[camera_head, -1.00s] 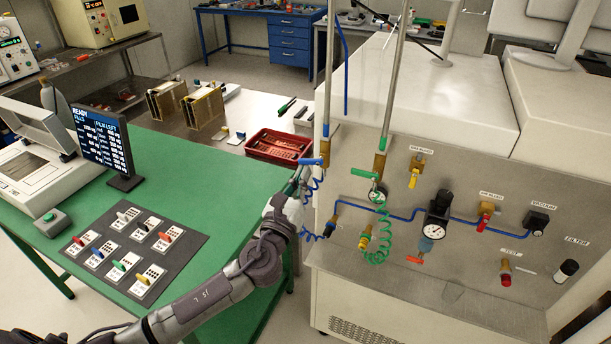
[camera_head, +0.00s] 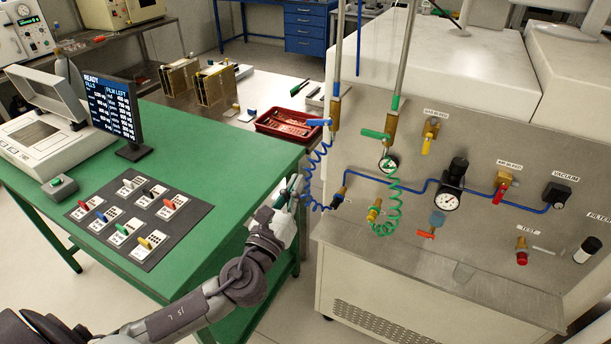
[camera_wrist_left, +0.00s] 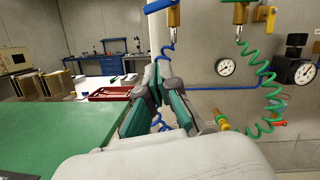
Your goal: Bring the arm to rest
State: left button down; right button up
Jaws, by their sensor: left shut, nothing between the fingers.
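My left gripper (camera_head: 291,188) is at the right edge of the green table, in front of the blue coiled hose on the panel. In the left wrist view its green-sided fingers (camera_wrist_left: 158,92) come together at the tips, with nothing between them. The left arm (camera_head: 215,295) reaches up from the bottom left of the head view. The blue coiled hose (camera_head: 313,180) hangs just beyond the fingers; the gap to it is hard to judge. My right gripper is not in view.
The steel panel (camera_head: 480,250) with valves, gauges and a green coiled hose (camera_head: 394,205) stands to the right. The green table (camera_head: 215,150) bears a grey mat (camera_head: 150,255) with several colored pieces and a screen (camera_head: 112,105). A red tray (camera_head: 285,135) lies behind. Floor shows between table and cabinet.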

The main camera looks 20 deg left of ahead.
pick_arm(q)
jog(key=shift+s+d, duration=0.2)
jog(key=shift+s, duration=0.35)
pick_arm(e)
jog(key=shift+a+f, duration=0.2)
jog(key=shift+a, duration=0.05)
pick_arm(q)
jog(key=shift+d, duration=0.1)
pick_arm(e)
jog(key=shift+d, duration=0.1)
